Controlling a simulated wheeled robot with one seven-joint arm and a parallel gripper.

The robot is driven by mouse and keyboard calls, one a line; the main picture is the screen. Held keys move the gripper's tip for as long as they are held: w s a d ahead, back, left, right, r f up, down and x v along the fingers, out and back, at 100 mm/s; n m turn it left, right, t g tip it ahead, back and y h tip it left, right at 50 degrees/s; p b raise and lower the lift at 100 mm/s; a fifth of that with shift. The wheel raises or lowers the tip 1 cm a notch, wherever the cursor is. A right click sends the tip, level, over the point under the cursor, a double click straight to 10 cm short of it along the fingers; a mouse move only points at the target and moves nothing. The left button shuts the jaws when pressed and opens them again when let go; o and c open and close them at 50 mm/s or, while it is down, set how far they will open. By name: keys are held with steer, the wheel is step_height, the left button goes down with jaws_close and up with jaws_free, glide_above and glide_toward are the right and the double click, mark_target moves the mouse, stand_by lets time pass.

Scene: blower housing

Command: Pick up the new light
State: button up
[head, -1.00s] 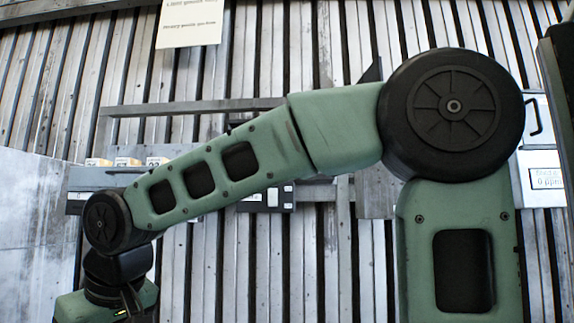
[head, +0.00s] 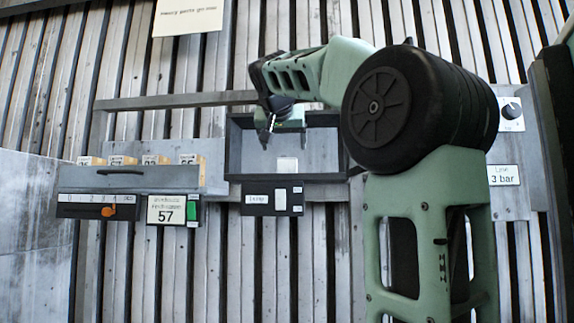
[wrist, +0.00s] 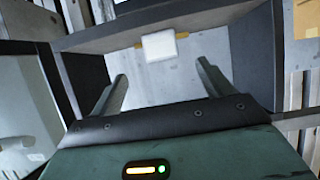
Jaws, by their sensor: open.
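A small white block (head: 287,165), which may be the new light, sits inside a dark-framed open box (head: 237,150) on the slatted wall. In the wrist view the white block (wrist: 159,46) lies at the box's far side, with yellowish pieces showing at both its ends. My gripper (head: 268,128) is at the box in the head view. In the wrist view my gripper (wrist: 163,85) is open and empty, its two fingers spread inside the box opening. The white block is beyond the fingertips, roughly between them, and apart from them.
Dark side walls of the box (wrist: 250,58) flank my fingers. Below the box is a dark switch panel (head: 256,210). To the left are a grey drawer (head: 130,180) with numbered small boxes, an orange-knob slider (head: 108,211) and a "57" display (head: 174,210).

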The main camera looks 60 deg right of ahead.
mark_target(286, 159)
steer(key=p+x, duration=0.2)
steer(key=x, duration=0.4)
steer(key=shift+w+d, duration=0.2)
steer(key=p+x, duration=0.2)
steer(key=x, duration=0.1)
steer(key=p+x, duration=0.1)
steer(key=shift+w+d+r, duration=0.15)
steer(key=shift+d+r, duration=0.05)
steer(key=shift+d, duration=0.1)
steer(key=shift+w+d+f, duration=0.2)
steer(key=shift+d+f, duration=0.15)
steer(key=c, duration=1.1)
steer(key=shift+c, duration=0.4)
steer(key=shift+r, duration=0.2)
